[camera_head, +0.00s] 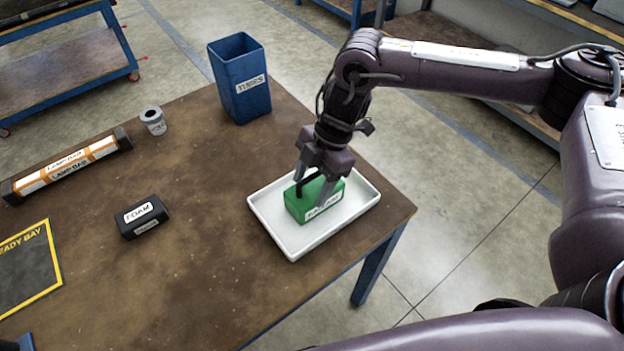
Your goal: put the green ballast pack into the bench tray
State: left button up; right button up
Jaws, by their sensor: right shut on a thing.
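The green ballast pack (298,208) is a green block with a white label and a dark handle on top. It is inside the outline of the white bench tray (267,219), near its middle; I cannot tell whether it rests on the tray floor. My right gripper (318,192) reaches down over the pack from above, with its fingers shut on it. The gripper hides part of the pack's top and the tray's back edge. My left gripper is not in view.
A blue bin (241,88) stands at the table's back. A black foam block (142,217), an orange lamp bar (66,167), a small grey roll (153,121) and a yellow-edged mat (28,273) are on the left. The brown table (190,270) is clear left of the tray.

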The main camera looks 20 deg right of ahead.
jog(key=o, duration=1.6)
jog(key=shift+c, duration=0.2)
jog(key=v, duration=1.2)
jog(key=shift+r, duration=0.15)
jog(key=shift+s, duration=0.1)
